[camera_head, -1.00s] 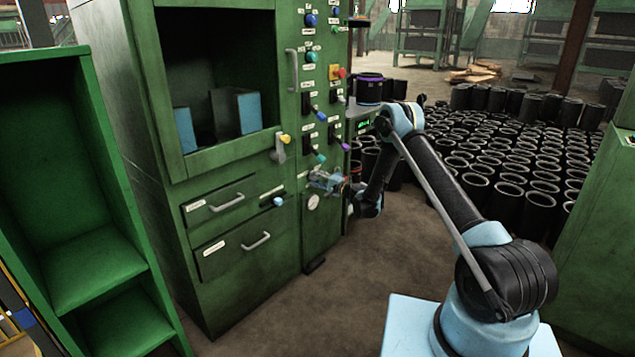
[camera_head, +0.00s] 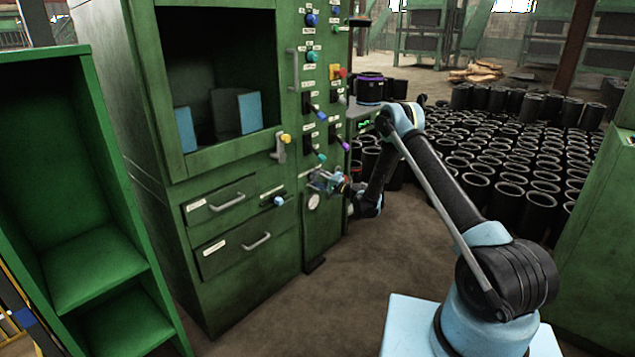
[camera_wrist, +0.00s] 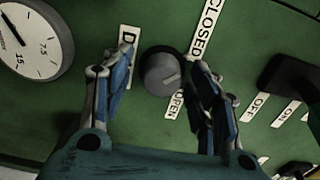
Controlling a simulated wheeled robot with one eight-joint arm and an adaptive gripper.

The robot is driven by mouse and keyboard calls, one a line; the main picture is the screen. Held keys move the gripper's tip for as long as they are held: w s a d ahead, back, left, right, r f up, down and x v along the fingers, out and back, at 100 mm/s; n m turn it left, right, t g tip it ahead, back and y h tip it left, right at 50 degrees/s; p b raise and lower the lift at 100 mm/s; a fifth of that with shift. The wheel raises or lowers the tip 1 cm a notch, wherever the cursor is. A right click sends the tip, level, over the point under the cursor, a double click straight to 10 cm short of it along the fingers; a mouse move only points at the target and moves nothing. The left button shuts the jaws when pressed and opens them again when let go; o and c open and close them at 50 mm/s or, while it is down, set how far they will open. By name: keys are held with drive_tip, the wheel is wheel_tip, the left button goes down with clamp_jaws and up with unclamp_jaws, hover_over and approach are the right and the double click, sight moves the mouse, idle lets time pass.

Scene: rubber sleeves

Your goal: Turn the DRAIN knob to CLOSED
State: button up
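The DRAIN knob (camera_wrist: 161,73) is a round grey knob on the green panel, in the middle of the wrist view. A faint mark on its face points right and slightly down, toward the OPEN side. The CLOSED label (camera_wrist: 206,27) is above right of it and the OPEN label (camera_wrist: 177,104) below right. A label starting with D (camera_wrist: 128,45) is partly covered by a finger. My gripper (camera_wrist: 155,72) is open, one finger on each side of the knob, with visible gaps. In the head view my gripper (camera_head: 322,181) is at the cabinet's lower panel; the knob cannot be made out there.
A pressure gauge (camera_wrist: 32,42) is left of the knob. A dark switch (camera_wrist: 292,82) with ON and OFF labels is to the right. The green cabinet (camera_head: 240,290) has drawers and other controls above. Black rubber sleeves (camera_head: 510,190) fill the floor behind.

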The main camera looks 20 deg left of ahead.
drive_tip(key=v, duration=1.2)
drive_tip(key=shift+f, duration=0.1)
drive_tip(key=s+d+r+n+g+h, duration=0.1)
drive_tip(key=s+d+r+n+h, duration=0.15)
drive_tip(key=d+r, duration=0.65)
drive_tip(key=s+d+r+n+g+h, duration=0.1)
drive_tip(key=s+d+r+h, duration=0.2)
drive_tip(key=r, duration=1)
drive_tip(key=s+d+r+n+h, duration=0.1)
drive_tip(key=s+d+r+h, duration=0.15)
drive_tip(key=s+d, duration=0.55)
drive_tip(key=s+d+r+h, duration=0.1)
drive_tip(key=s+d+r, duration=0.2)
drive_tip(key=s+d, duration=0.5)
drive_tip(key=s+d+f+g+h, duration=0.1)
drive_tip(key=s+d+f+h, duration=0.2)
drive_tip(key=s+d, duration=0.8)
drive_tip(key=s+d+f+g+h, duration=0.1)
drive_tip(key=s+d+f+h, duration=0.3)
drive_tip(key=s+d, duration=0.7)
drive_tip(key=s+f, duration=0.1)
drive_tip(key=s, duration=0.6)
drive_tip(key=shift+s+f+g+h, duration=0.2)
drive_tip(key=shift+s+g+h, duration=0.1)
drive_tip(key=shift+s, duration=0.1)
